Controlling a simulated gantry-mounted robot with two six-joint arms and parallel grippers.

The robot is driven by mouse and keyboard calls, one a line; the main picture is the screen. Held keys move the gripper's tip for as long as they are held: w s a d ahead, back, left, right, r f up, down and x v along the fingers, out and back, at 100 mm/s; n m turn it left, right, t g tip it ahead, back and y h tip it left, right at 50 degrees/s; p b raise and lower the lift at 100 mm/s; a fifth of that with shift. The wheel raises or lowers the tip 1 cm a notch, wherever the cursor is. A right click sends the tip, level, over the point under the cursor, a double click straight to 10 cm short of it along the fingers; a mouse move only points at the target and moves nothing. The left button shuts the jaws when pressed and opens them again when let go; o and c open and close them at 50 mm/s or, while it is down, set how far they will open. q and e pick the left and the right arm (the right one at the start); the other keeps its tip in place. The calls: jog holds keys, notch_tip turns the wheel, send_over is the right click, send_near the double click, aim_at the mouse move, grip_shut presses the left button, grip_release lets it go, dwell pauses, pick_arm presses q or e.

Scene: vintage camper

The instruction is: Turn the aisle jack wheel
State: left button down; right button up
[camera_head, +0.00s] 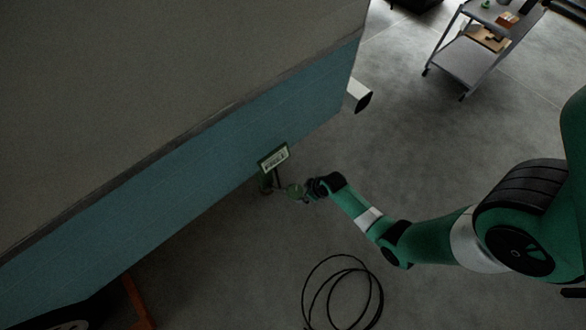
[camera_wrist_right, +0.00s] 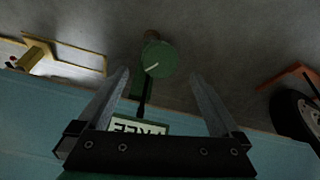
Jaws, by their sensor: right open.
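The jack wheel is a small green disc (camera_head: 294,191) low beside the camper's blue side in the head view. It also shows in the right wrist view as a round green disc (camera_wrist_right: 159,57) with a pale line on its face. A sign (camera_head: 274,158) with dark lettering stands just behind it. My right gripper (camera_head: 308,188) is close beside the wheel, on its right. In the right wrist view its two fingers (camera_wrist_right: 160,85) are spread apart, with the wheel ahead between and beyond the tips. Nothing is held. My left gripper is not in view.
The camper's blue side (camera_head: 200,160) runs diagonally behind the wheel. A coiled black cable (camera_head: 343,291) lies on the floor nearer. An orange stand (camera_head: 138,302) is at lower left. A grey cart (camera_head: 467,61) stands at upper right. The floor between is clear.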

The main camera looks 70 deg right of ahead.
aim_at(297, 192)
jog(key=b+x, duration=0.2)
jog(key=x, duration=0.1)
jog(key=b+x, duration=0.3)
jog(key=x, duration=0.1)
jog(key=b+x, duration=0.2)
jog(key=x, duration=0.2)
jog(key=shift+w+d+r+b, duration=0.1)
jog(key=shift+w+r+b, duration=0.05)
jog(key=shift+w+b, duration=0.25)
jog(key=c, duration=1.1)
